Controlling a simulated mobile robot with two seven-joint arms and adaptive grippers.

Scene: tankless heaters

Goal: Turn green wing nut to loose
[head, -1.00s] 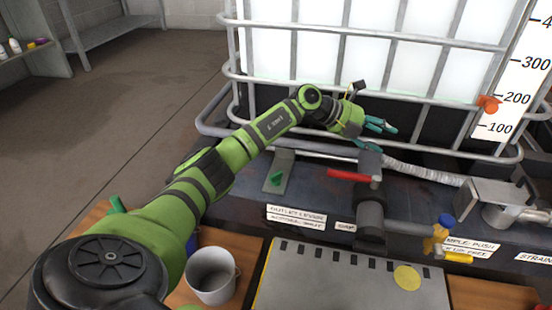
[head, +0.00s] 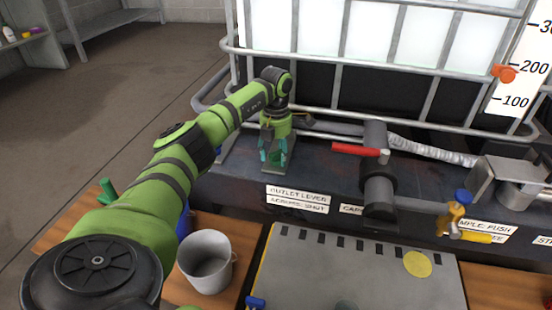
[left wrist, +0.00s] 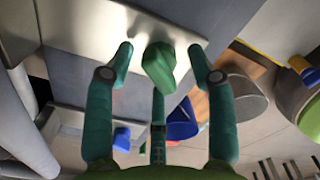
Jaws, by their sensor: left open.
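The green wing nut (left wrist: 158,66) shows in the left wrist view, on a shiny grey metal bracket (left wrist: 85,25). My left gripper (head: 274,158) is open at that bracket in the head view, its teal fingers pointing down. In the left wrist view the left gripper's fingers (left wrist: 160,50) stand on either side of the wing nut, with visible gaps on both sides. In the head view the fingers largely cover the wing nut. My right gripper is not in view.
A red-handled valve (head: 360,150) stands right of my left gripper on the dark base. The caged white tank (head: 350,80) rises behind. A grey bucket (head: 207,262) and a grey panel (head: 350,275) are in front. A yellow and blue tap (head: 456,215) is farther right.

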